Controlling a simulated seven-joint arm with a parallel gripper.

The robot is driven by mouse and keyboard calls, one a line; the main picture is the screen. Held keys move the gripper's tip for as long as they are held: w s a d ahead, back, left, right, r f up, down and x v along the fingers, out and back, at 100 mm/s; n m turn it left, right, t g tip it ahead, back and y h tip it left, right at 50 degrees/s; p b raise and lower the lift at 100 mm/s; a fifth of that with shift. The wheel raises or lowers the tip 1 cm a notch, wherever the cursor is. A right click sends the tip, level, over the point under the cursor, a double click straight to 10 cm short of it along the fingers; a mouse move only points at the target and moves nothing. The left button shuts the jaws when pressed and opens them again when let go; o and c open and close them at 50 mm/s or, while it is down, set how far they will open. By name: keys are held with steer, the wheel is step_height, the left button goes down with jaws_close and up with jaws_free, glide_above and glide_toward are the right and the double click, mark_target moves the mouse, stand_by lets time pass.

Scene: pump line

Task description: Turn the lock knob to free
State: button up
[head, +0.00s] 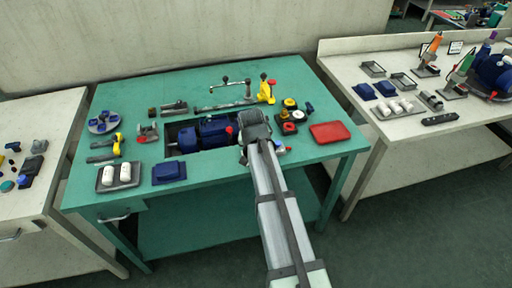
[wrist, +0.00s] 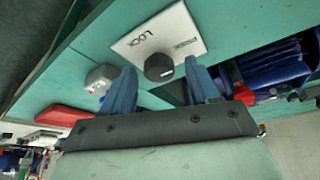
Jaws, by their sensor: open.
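The lock knob (wrist: 159,67) is a round black knob on a white plate (wrist: 165,28), seen in the wrist view. The plate reads LOCK on the left and has a second, smaller boxed label on the right. A small pale mark shows on the knob, but I cannot tell surely which label it points at. My gripper (wrist: 159,64) is open, with one blue finger on each side of the knob in the picture. I cannot tell whether either finger touches it. In the head view, my gripper (head: 256,132) is over the front of the green table and hides the knob.
A blue motor (head: 212,130) sits in a dark recess left of my gripper. A blue block (head: 169,172) and a tray of white cylinders (head: 103,187) stand front left.

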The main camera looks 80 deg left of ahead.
steer(key=v, duration=1.4)
stand_by(0.5)
